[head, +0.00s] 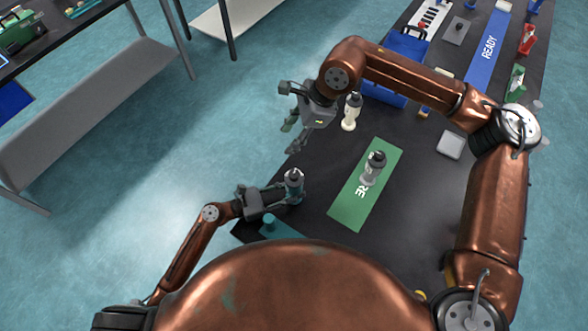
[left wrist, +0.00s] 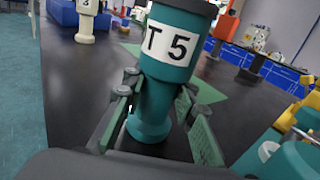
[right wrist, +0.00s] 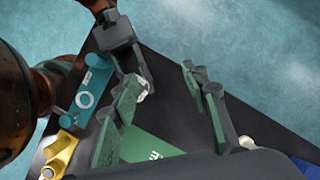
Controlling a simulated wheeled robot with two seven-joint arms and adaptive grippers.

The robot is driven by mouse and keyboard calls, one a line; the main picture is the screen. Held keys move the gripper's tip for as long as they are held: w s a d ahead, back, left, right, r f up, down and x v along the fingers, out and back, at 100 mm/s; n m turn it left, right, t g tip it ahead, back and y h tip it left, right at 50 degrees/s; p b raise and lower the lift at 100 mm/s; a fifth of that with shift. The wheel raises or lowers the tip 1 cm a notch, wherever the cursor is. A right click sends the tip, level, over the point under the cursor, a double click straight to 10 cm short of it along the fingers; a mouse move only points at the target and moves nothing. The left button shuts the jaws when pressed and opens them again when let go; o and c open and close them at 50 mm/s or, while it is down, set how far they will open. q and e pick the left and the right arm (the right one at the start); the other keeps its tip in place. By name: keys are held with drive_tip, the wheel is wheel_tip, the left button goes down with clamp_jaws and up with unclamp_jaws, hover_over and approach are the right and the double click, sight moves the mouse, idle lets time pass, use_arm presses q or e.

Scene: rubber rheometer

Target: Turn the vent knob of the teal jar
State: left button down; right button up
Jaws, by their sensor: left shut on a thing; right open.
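The teal jar (left wrist: 170,80), labelled "T 5", stands upright between the fingers of my left gripper (left wrist: 150,115), which is shut on its narrower body. Its top is cut off in the left wrist view. In the head view the same jar (head: 293,186) shows small near the table's left edge, with a dark top; the vent knob cannot be made out. My right gripper (head: 297,133) is open and empty, above and beyond the jar. In the right wrist view its fingers (right wrist: 160,105) are spread, with my left gripper (right wrist: 125,48) beyond them.
A green mat (head: 345,205) bears a grey jar with a dark top (head: 373,168). A cream jar (head: 350,114) stands behind my right gripper. A teal holder (head: 270,226) lies near the front edge. A blue "READY" strip (head: 487,48) and other items fill the far end.

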sight(294, 173)
drive_tip(key=s+r+n+h, duration=0.2)
drive_tip(key=s+n+h, duration=0.2)
drive_tip(key=s+h, duration=0.15)
drive_tip(key=shift+y, duration=0.35)
drive_tip(key=f, duration=0.7)
drive_tip(key=d+f, duration=0.1)
drive_tip(key=f, duration=0.3)
clamp_jaws()
